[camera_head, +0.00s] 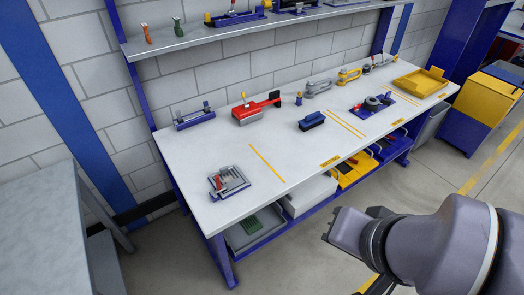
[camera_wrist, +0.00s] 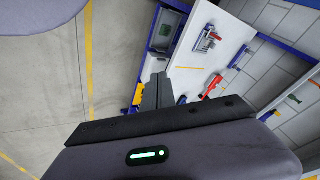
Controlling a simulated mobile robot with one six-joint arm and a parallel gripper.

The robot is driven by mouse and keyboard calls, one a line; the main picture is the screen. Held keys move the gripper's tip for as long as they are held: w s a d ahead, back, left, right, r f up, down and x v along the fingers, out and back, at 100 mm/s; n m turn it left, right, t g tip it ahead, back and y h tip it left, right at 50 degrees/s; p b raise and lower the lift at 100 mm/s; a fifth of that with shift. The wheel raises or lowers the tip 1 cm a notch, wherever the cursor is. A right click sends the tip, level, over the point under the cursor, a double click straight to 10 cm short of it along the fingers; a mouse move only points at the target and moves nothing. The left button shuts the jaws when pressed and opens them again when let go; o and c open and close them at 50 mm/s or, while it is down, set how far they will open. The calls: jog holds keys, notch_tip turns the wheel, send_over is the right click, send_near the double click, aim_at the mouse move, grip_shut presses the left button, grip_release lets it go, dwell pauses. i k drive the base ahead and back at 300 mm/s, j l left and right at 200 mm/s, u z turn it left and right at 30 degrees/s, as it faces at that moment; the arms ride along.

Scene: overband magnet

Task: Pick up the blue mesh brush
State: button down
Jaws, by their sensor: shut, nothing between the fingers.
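The blue mesh brush (camera_head: 311,121), a small dark blue block, appears to lie flat near the middle of the white workbench top (camera_head: 215,160) in the head view. In the wrist view, a small dark shape beside my fingers may be the brush, but I cannot tell. My gripper (camera_head: 330,238) is in front of the bench, over the floor and apart from the brush. Its fingers (camera_wrist: 158,88) are shut and empty.
A red tool (camera_head: 257,107) lies left of the brush, and a rack with small tools (camera_head: 229,182) sits at the near left corner. A yellow tray (camera_head: 420,82) is at the far right. A shelf (camera_head: 250,24) runs above the bench. White bench surface around the brush is clear.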

aim_at(315, 119)
jog(key=i+l, duration=0.25)
jog(key=i, duration=0.25)
jog(key=i+l+u, duration=0.1)
jog(key=i, duration=0.4)
jog(key=i+l, duration=0.35)
jog(key=i, duration=0.15)
jog(key=i+l, duration=0.3)
jog(key=i, duration=0.25)
jog(key=j+u, duration=0.05)
